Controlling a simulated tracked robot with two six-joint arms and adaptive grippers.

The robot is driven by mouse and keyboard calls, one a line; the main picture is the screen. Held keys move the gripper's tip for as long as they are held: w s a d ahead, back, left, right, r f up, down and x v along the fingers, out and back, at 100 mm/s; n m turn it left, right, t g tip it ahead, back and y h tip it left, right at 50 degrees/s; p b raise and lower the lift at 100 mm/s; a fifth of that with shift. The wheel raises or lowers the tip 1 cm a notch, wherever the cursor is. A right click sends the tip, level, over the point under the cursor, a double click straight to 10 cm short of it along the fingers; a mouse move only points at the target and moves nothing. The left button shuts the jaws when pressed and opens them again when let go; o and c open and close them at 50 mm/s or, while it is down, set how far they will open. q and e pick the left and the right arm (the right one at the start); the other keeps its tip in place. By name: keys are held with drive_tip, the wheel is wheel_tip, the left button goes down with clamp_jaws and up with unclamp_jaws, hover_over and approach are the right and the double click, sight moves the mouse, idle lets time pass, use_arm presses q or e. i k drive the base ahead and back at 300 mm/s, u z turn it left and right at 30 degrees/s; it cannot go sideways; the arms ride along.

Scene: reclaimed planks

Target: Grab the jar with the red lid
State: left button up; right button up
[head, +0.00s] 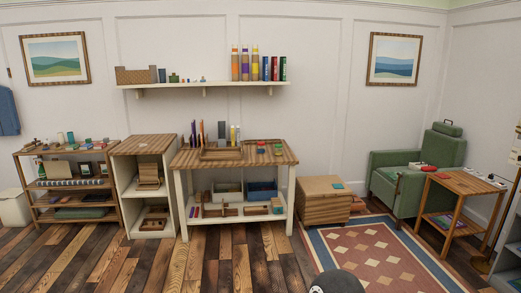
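I cannot make out for certain a jar with a red lid from this distance. Small red and green items (277,150) sit at the right end of the wooden-topped table (192,160), too small to tell what they are. A small red item (429,168) also lies on the side table (466,184) at the right. Neither of my grippers is in view.
A shelf unit (20,156) with many items stands at the left, a white cabinet (129,190) beside the table. A wooden chest (322,200), a green armchair (440,150) and a patterned rug (380,255) are at the right. Bare plank floor (160,265) lies in front.

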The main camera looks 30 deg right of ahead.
sight(259, 149)
drive_tip(key=z, duration=0.45)
drive_tip(key=i, duration=1.5)
drive_tip(key=z, duration=0.75)
drive_tip(key=i, duration=2.7)
drive_tip(key=u, duration=0.6)
drive_tip(key=i, duration=1.05)
drive_tip(key=u, duration=0.35)
